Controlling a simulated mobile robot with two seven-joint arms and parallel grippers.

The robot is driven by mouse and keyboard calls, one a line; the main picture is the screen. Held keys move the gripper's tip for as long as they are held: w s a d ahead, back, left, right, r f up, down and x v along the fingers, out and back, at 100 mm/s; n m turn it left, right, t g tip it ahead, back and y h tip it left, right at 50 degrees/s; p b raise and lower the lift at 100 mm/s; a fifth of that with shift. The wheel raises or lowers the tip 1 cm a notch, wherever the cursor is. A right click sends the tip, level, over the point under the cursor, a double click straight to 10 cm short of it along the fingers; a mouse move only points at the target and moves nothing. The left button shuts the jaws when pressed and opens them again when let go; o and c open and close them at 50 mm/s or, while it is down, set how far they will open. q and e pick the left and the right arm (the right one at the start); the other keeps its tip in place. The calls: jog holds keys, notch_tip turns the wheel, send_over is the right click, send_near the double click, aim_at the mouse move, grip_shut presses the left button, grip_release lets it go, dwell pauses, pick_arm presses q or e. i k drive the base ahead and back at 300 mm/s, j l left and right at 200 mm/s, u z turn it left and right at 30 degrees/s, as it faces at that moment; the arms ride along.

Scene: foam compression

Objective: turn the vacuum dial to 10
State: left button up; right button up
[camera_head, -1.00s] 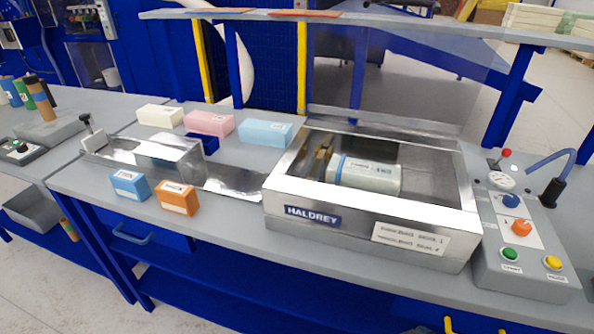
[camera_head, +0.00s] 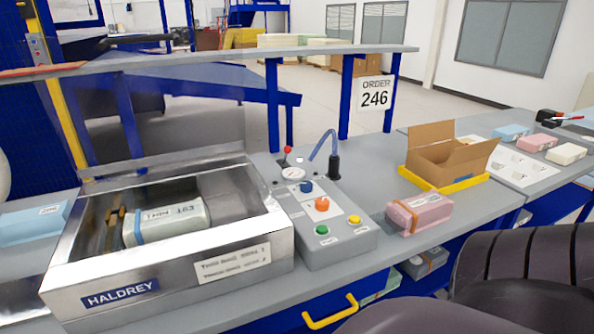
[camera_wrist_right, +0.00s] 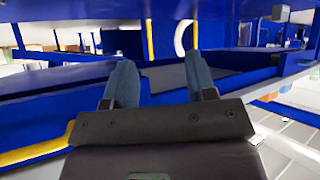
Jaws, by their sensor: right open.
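The control panel (camera_head: 334,243) stands on the bench, right of the steel chamber marked HALDREY. It carries a blue knob (camera_head: 306,187), an orange knob (camera_head: 322,203), a green button (camera_head: 322,229) and a yellow button (camera_head: 354,219). A round white gauge (camera_head: 292,173) and a red-tipped lever (camera_head: 287,150) are at its back. The labels are too small to read, so I cannot tell which knob is the vacuum dial or its setting. My right gripper (camera_wrist_right: 160,70) shows only in the right wrist view, open and empty, facing the blue bench frame. My left gripper is not in view.
The steel chamber (camera_head: 190,290) holds a pale green banded block (camera_head: 172,222). A blue hose (camera_head: 320,146) rises behind the panel. A pink banded block (camera_head: 419,213) lies right of it, near an open cardboard box (camera_head: 450,155) on a yellow tray. A shelf (camera_head: 230,55) spans above.

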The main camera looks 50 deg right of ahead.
aim_at(306, 187)
jog(key=z, duration=1.7)
jog(key=l+u, duration=0.25)
jog(key=l, duration=0.15)
jog(key=l+u, duration=0.25)
jog(key=k+l, duration=0.05)
jog(key=l, duration=0.05)
